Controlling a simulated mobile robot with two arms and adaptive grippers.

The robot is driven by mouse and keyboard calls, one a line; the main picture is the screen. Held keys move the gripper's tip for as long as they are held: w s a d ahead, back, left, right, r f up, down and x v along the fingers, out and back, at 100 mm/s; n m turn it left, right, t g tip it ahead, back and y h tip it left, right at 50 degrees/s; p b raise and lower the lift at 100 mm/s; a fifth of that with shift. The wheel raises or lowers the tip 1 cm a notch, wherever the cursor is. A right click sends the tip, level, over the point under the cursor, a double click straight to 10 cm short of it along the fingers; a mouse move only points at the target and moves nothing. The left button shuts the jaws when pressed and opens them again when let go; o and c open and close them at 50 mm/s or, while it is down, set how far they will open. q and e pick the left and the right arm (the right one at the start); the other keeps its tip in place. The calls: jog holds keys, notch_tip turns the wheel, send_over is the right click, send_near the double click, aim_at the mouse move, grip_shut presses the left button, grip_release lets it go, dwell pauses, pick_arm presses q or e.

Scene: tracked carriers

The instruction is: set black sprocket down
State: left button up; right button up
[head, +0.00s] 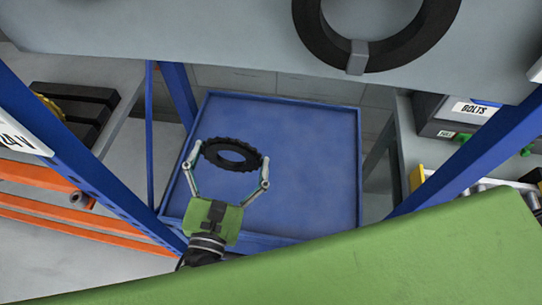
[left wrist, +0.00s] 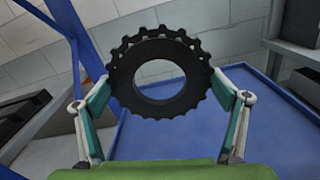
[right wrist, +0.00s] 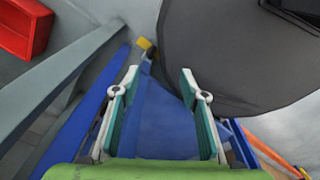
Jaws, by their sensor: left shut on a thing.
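The black sprocket (head: 226,144) is a toothed ring with a large round hole. My left gripper (head: 232,160) is shut on it, with one finger at each side of the rim. In the head view it shows over the blue tray (head: 305,180); it seems to be held above the tray floor. In the left wrist view the sprocket (left wrist: 160,51) is between the fingertips of my left gripper (left wrist: 162,88), tilted with its face towards the camera. My right gripper (right wrist: 158,78) is open, with nothing between its fingers in the right wrist view.
Blue posts (head: 460,150) stand on both sides of the tray. A grey panel (head: 200,40) with a black ring (head: 310,35) hangs across the top. A bolts bin (head: 445,125) is at the right, dark blocks (head: 75,110) at the left. The tray floor looks bare.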

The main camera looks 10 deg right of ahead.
pick_arm(q)
jog(key=s+d+f+m+g+h+p, duration=0.1)
jog(key=s+d+f+m+g+h, duration=0.15)
jog(key=d, duration=0.45)
jog(key=s+d+f+m+g+h+p, duration=0.1)
jog(key=d+m+h, duration=0.15)
jog(key=d, duration=0.45)
jog(key=b, duration=1.1)
send_over(270, 163)
jog(key=shift+n+h, duration=0.3)
jog(key=shift+h, duration=0.1)
notch_tip(270, 163, down, 13)
jog(key=shift+w+d+r, duration=0.1)
jog(key=shift+r, duration=0.05)
jog(key=shift+g, duration=0.25)
pick_arm(e)
notch_tip(270, 163, down, 8)
jog(key=shift+w+a+f, duration=0.2)
jog(key=shift+w, duration=0.25)
